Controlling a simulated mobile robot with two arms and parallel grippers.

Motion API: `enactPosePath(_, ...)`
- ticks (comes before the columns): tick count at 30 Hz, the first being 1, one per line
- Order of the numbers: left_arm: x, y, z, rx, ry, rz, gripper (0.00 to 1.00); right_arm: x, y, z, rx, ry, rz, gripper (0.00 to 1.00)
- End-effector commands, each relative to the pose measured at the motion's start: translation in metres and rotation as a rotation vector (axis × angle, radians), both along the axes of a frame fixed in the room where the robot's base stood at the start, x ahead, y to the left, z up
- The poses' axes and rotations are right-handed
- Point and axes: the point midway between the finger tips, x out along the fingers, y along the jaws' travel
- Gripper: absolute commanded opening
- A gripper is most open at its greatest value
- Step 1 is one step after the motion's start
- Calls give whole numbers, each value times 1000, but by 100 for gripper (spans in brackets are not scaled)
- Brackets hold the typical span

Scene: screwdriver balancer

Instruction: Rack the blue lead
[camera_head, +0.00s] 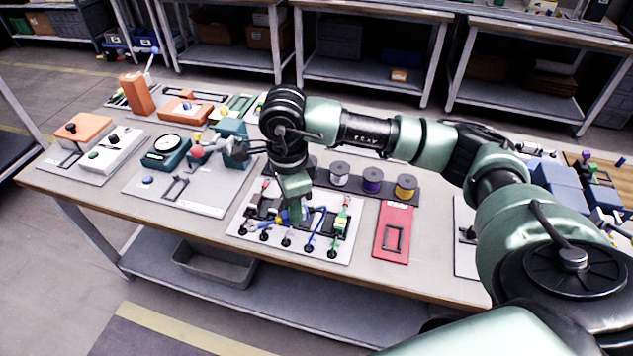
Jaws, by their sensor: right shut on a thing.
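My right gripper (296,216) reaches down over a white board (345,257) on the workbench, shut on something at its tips. The blue lead (318,228) shows as a thin blue cable just right of the fingers, curving down towards the board's front. A short blue piece (270,227) shows left of the fingers. What lies between the fingertips is hidden by the gripper. Round black pegs or sockets (287,242) line the board's front edge. Green and red connector parts (342,215) stand at the board's right. My left gripper is out of view.
A red plate (393,246) with a black frame lies right of the board. A grey board (205,203) with a red-knobbed fixture is to the left. A grey bin (215,265) sits on the lower shelf.

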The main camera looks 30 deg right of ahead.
Motion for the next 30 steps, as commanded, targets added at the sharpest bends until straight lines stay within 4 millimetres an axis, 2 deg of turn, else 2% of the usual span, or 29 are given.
enactPosePath(6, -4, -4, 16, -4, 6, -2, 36, 27, -27, -9, 0, 3, -717, 0)
enactPosePath(12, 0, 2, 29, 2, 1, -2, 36, 44, -57, -24, -4, 3, -1374, 0)
enactPosePath(18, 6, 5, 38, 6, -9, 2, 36, 51, -84, -40, -6, 1, -1908, 0)
enactPosePath(21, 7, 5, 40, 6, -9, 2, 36, 53, -93, -45, -3, -1, -2080, 0)
enactPosePath(24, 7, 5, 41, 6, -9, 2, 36, 53, -99, -49, -3, -2, -2181, 0)
enactPosePath(30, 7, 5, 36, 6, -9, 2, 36, 53, -101, -57, -2, -2, -2231, 0)
